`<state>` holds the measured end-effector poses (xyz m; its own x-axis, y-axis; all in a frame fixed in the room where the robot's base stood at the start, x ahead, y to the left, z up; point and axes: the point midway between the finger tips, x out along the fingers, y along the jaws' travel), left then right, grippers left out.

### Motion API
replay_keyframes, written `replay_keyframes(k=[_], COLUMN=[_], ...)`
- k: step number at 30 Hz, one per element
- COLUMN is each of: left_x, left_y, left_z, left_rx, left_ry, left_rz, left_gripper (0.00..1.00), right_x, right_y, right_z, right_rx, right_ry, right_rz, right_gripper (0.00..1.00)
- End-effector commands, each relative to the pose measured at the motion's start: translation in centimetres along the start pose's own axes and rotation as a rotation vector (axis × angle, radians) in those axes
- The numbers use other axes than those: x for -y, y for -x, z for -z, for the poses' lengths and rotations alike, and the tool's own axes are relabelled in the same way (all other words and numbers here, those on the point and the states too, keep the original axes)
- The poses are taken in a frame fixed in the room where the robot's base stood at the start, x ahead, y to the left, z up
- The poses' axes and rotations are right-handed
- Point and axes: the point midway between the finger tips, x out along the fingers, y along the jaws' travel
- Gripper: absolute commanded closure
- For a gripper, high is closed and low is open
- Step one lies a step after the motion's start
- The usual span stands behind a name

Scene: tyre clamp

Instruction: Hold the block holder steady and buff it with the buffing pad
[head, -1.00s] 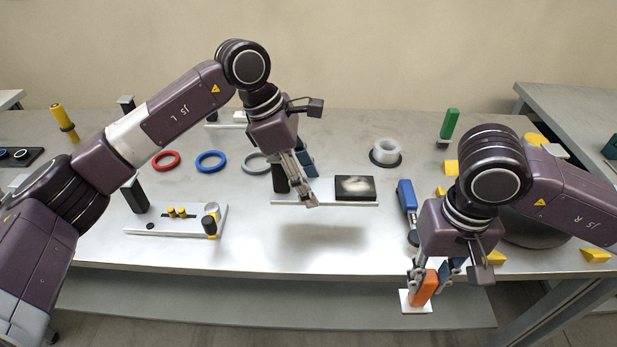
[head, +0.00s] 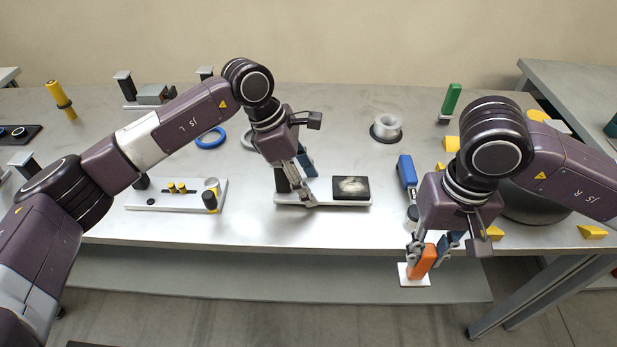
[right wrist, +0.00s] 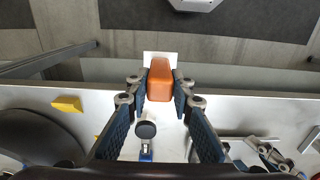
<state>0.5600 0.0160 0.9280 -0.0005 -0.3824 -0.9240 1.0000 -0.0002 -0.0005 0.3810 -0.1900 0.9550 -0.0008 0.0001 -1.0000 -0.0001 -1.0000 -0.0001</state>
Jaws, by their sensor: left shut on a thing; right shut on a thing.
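The block holder (head: 345,203) is a pale plate with a dark post at its left end and a black block (head: 351,188) with a whitish smear on top at its right. My left gripper (head: 306,185) is shut on the holder near its left part; the exact grip is partly hidden. The holder is level and close over the table, with a shadow below; I cannot tell if it touches. The buffing pad (head: 413,279) has an orange handle and a flat white base. My right gripper (head: 430,255) is shut on the handle, with the pad beyond the table's front edge. The right wrist view also shows the orange handle (right wrist: 160,79).
A pale fixture (head: 150,197) with yellow pegs stands left of the holder. A blue-handled tool (head: 406,171) lies between the holder and my right arm. Yellow wedges (head: 591,232) lie at the right. The table in front of the holder is clear.

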Motion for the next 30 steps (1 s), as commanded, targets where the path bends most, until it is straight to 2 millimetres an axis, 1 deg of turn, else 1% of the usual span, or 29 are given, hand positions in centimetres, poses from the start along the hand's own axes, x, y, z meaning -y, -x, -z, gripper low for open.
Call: replay_keyframes(k=[7, 21, 29, 30], left_x=[0.0, -0.1, 0.0, 0.0], left_y=[0.0, -1.2, -1.3, -1.4], left_z=[0.0, 0.5, 0.5, 0.6], left_rx=[0.001, 0.002, 0.001, 0.000], left_ry=[0.000, 0.001, 0.000, 0.001], left_rz=[-0.001, -0.001, -0.001, 0.000], left_gripper=[0.82, 0.82, 0.82, 0.47], right_x=[0.0, 0.0, 0.0, 0.0], right_y=[0.0, 0.0, 0.0, 0.0], right_z=[0.0, 0.0, 0.0, 0.0], right_rx=[0.000, 0.000, 0.000, 0.000], right_ry=[0.000, 0.000, 0.000, 0.000], right_rz=[0.000, 0.000, 0.000, 0.000], right_gripper=[1.00, 1.00, 1.00, 1.00])
